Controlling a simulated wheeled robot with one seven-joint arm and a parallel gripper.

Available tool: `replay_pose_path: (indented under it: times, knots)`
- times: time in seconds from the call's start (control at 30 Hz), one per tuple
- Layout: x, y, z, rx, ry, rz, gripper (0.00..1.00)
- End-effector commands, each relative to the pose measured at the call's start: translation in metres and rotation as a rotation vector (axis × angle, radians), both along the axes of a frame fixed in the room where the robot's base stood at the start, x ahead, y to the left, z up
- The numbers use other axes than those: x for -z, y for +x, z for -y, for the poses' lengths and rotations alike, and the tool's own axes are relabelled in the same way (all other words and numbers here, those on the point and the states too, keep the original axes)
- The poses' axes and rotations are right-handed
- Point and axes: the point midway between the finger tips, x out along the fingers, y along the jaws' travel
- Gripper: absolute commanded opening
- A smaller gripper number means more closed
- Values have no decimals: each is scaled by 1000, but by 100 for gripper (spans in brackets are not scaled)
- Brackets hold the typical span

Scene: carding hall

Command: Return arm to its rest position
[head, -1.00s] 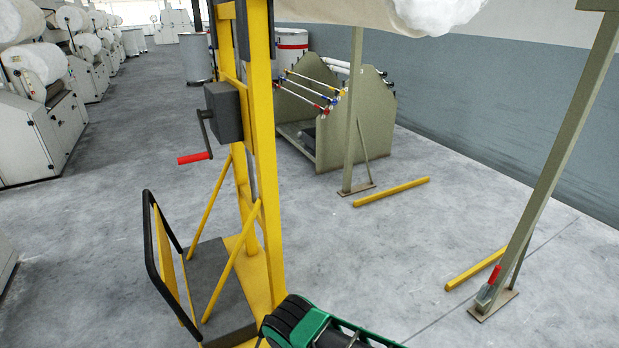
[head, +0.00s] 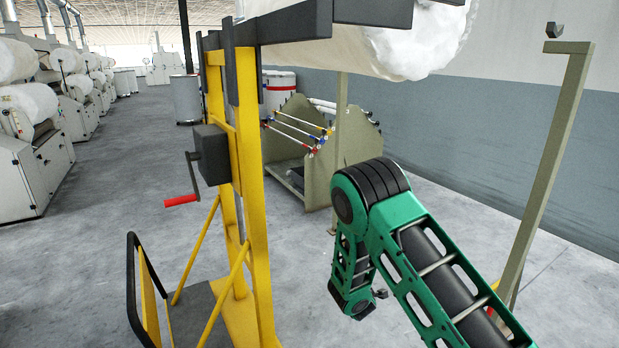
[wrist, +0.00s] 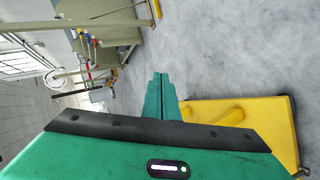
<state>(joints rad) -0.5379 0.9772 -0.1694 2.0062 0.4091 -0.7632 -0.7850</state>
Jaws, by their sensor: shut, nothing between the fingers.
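My green arm (head: 430,265) rises from the bottom right of the head view, bends at a dark elbow and folds down again. My gripper shows in the wrist view (wrist: 161,92), its green fingers together with nothing between them. In the head view I cannot make it out clearly beyond the folded arm. Below the fingertips in the wrist view there is grey floor.
A yellow lift stand (head: 247,170) with a red-handled crank (head: 181,200) stands left of my arm. Its dark forks reach under a white fibre roll (head: 415,45). An olive rack (head: 290,150) and post (head: 545,160) stand behind.

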Motion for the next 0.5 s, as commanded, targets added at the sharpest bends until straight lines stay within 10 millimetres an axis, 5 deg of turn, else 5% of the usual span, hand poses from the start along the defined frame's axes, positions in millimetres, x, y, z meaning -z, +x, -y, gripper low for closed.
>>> replay_pose_path:
  times: [0.27, 0.5]
  knots:
    - [-84, -18, 115, 344, 147, -117, 0]
    - [-143, -69, 198, 627, 291, -214, 0]
